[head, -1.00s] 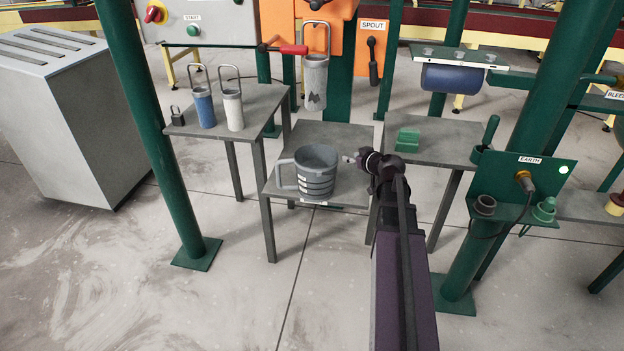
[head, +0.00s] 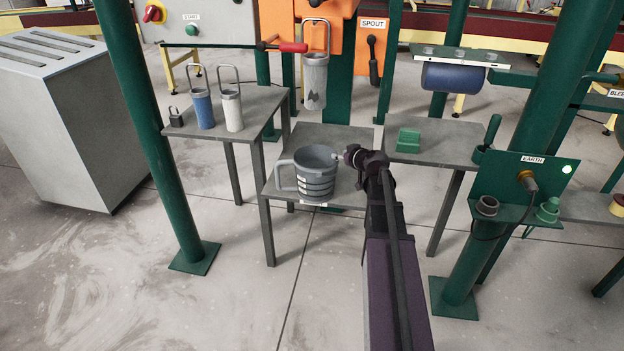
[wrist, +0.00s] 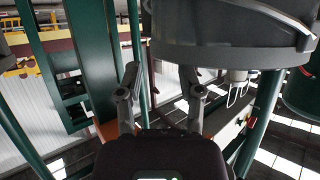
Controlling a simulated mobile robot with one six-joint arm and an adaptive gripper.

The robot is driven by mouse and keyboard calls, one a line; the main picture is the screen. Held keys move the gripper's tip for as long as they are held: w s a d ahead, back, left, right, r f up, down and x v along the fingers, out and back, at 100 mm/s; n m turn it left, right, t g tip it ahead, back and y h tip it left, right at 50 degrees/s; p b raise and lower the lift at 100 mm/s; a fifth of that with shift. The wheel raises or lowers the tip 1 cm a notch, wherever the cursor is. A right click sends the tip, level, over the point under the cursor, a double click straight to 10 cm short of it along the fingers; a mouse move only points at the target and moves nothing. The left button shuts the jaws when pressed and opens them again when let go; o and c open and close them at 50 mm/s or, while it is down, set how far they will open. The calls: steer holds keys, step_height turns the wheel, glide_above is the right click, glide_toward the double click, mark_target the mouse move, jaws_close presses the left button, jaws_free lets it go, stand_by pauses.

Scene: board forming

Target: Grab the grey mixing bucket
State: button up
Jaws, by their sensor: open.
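The grey mixing bucket (head: 315,180) stands upright on a low grey table (head: 338,139) in the head view. In the wrist view the bucket (wrist: 222,50) fills the upper right, beyond the fingers. My gripper (wrist: 162,80) shows two spread fingers there with nothing between them.
A side table at left holds a blue canister (head: 203,108), a white canister (head: 233,111) and a padlock (head: 176,117). A grey canister (head: 314,82) hangs behind the bucket. A green block (head: 407,140) lies on the right table. Green posts (head: 150,130) flank the area.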

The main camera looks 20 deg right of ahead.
steer(key=shift+b+x, duration=0.9)
steer(key=shift+x, duration=1.55)
steer(key=shift+c, duration=0.2)
jaws_close()
